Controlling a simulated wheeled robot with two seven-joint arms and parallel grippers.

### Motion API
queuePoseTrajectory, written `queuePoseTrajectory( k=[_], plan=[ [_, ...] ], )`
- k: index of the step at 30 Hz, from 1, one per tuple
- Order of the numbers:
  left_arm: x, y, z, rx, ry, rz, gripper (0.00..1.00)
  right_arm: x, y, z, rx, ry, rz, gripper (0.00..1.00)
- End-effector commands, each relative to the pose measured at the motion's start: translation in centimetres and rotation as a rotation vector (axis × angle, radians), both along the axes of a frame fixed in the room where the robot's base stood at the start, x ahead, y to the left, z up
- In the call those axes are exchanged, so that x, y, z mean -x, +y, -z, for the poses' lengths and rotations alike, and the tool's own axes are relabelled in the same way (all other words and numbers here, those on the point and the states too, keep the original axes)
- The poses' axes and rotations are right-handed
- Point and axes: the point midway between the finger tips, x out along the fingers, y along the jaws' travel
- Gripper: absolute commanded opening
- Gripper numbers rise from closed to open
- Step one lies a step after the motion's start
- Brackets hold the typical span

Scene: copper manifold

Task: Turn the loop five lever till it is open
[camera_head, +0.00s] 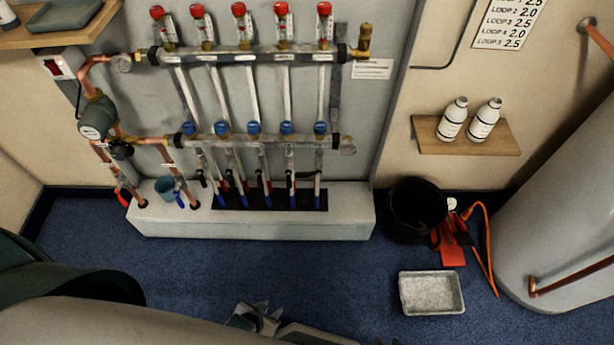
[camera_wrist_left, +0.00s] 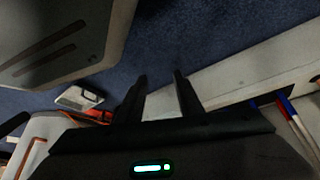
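The copper manifold's upper bar (camera_head: 250,54) carries several red-capped valves, and its lower bar (camera_head: 262,142) has blue caps. Below, thin pipes drop into a slot in a pale plinth (camera_head: 160,222), with small levers on them. At the rightmost pipe a dark lever (camera_head: 306,174) looks roughly sideways; the loop numbers are too small to read. My left gripper (camera_head: 257,314) is low in the head view, apart from the manifold. In the left wrist view its two fingers (camera_wrist_left: 161,92) are apart with nothing between. Only dark tips of what seems my right gripper (camera_head: 388,342) show at the bottom edge.
A black bucket (camera_head: 417,208), an orange hose (camera_head: 486,250) and a grey tray (camera_head: 402,293) are on the blue floor, right of the plinth. A shelf (camera_head: 470,148) holds two white bottles. A large pale cylinder (camera_head: 560,220) stands far right. Floor before the plinth is clear.

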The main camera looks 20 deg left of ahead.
Motion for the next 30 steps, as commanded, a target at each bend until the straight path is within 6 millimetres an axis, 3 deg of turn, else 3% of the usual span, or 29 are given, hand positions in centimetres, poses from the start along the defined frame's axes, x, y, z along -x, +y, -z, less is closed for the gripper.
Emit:
queuePoseTrajectory(
  k=[15, 19, 26, 30],
  plan=[
    [-0.2, 0.0, 0.0, -0.002, -0.003, 0.002, 0.33, 0.4, -0.1, 0.2, 0.002, 0.004, -0.004, 0.33],
    [-1.0, 0.3, 0.1, -0.019, -0.026, 0.027, 0.33, -0.6, 0.4, 0.0, -0.007, -0.031, -0.009, 0.33],
    [-6.2, 1.6, -0.5, -0.128, -0.156, 0.172, 0.33, -5.4, 3.0, -2.2, -0.059, -0.239, -0.043, 0.33],
    [-10.6, 2.5, -2.2, -0.253, -0.283, 0.31, 0.33, -9.2, 5.7, -6.1, -0.117, -0.445, -0.073, 0.33]
  ],
)
